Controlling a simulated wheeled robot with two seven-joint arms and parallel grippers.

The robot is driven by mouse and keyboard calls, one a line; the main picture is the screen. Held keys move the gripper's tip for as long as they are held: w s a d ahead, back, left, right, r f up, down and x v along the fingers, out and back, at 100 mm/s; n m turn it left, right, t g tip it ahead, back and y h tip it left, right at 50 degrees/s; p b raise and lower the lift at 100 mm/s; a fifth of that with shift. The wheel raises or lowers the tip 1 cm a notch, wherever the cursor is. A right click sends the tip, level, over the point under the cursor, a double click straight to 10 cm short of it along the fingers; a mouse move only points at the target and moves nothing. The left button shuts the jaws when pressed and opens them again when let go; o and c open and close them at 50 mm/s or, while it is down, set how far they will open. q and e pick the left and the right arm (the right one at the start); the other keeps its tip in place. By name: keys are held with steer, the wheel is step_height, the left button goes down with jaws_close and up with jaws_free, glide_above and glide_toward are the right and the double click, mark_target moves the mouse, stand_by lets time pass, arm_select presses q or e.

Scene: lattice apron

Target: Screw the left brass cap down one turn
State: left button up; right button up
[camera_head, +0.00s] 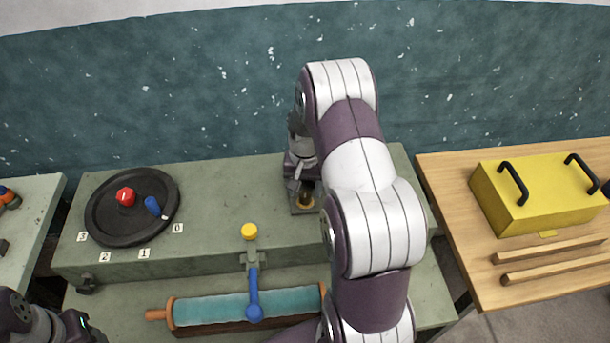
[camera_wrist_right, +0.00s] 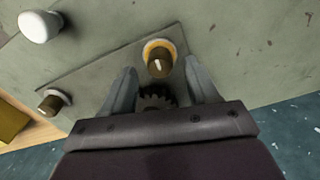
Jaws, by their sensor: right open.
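The left brass cap (camera_wrist_right: 159,62) has a white mark on its top and an orange-yellow ring around its base. It sits on a grey plate between the tips of my right gripper (camera_wrist_right: 161,68), which is open, with a gap to each finger. In the head view my right gripper (camera_head: 299,183) points down over the cap (camera_head: 305,198), partly hidden by my arm. A second brass cap (camera_wrist_right: 50,106) with a pale ring stands to the left in the wrist view. Part of my left gripper (camera_head: 78,325) shows at the lower left edge; its fingers are hidden.
A dark gear (camera_wrist_right: 155,98) lies between my right fingers. A white knob (camera_wrist_right: 40,26) stands nearby. A yellow box (camera_head: 535,200) stands on the right wooden table.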

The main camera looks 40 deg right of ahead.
mark_target(305, 194)
step_height(305, 194, up, 10)
steer(key=b, duration=0.1)
steer(key=shift+r, duration=0.2)
